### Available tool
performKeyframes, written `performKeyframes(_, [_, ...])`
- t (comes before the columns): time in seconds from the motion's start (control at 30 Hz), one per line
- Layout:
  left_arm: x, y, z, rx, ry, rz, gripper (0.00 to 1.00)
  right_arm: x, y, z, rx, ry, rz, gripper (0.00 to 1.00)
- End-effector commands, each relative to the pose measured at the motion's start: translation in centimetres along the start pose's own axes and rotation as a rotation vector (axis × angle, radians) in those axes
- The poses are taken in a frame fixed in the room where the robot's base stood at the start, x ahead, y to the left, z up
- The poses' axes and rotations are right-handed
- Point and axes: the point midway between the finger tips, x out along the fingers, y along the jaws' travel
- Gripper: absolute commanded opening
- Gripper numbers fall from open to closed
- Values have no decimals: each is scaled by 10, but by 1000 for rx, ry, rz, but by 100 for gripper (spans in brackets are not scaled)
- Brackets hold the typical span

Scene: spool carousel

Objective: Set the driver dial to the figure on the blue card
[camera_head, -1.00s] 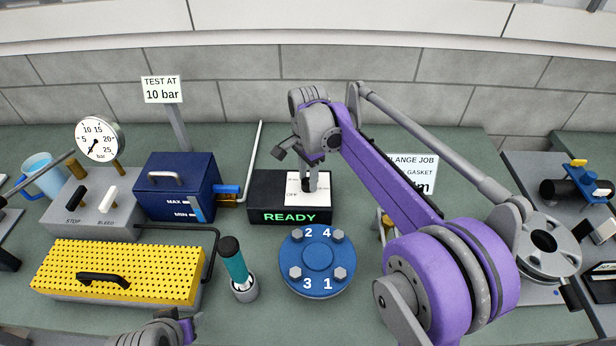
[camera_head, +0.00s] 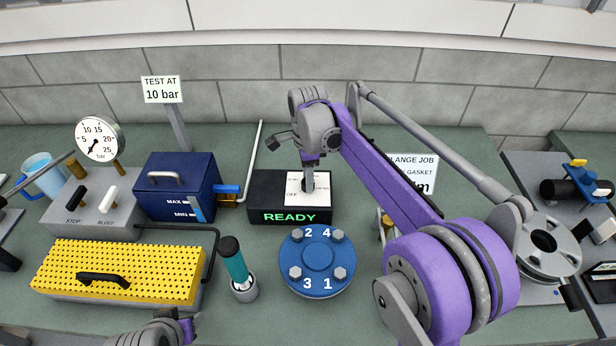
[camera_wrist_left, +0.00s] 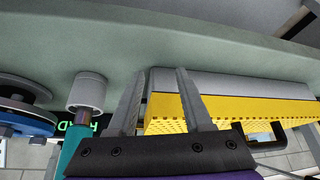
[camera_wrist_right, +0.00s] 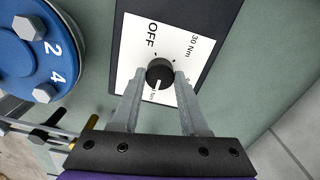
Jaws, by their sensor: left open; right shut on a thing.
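The driver dial is a small black knob (camera_wrist_right: 160,70) on a white plate marked OFF and 30 Nm, in the right wrist view. Its white pointer line faces down in that view, toward a label partly hidden between my fingers. The plate (camera_head: 296,181) sits on a black box (camera_head: 262,214) lit READY. My right gripper (camera_wrist_right: 161,77) is shut on the knob; in the head view it (camera_head: 308,186) comes down from above. My left gripper (camera_wrist_left: 165,72) is open and empty, by the yellow perforated cover. A white card (camera_head: 424,161) reading "LANGE JOB" and "GASKET" is mostly hidden behind my right arm; no blue card can be made out.
A blue flange (camera_head: 318,258) with numbered bolts stands in front of the box. A teal-handled tool (camera_head: 234,260) stands in a grey holder beside it. At left are a yellow perforated cover (camera_head: 130,262), a dark blue tank (camera_head: 170,190), a gauge (camera_head: 100,139) and a "10 bar" sign (camera_head: 162,90).

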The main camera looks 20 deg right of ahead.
Motion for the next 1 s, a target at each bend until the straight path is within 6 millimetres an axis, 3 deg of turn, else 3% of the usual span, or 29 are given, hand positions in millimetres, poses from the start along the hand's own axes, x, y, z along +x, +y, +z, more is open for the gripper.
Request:
performKeyframes(0.23, [0, 0, 0, 0, 0, 0, 50, -1, 0, 0, 2, 0, -1, 0])
performKeyframes(0.27, [0, 0, 0, 0, 0, 0, 50, -1, 0, 0, 1, 0, -1, 48])
performKeyframes(0.4, [0, 0, 0, 0, 0, 0, 50, 0, 0, 0, 1, 0, -1, 73])
performKeyframes(0.77, [0, 0, 0, 0, 0, 0, 50, -4, 0, 0, 0, 0, 0, 74])
performKeyframes(1.0, [-3, 0, -4, 0, 4, 0, 50, -44, -1, 0, 0, 0, -1, 74])
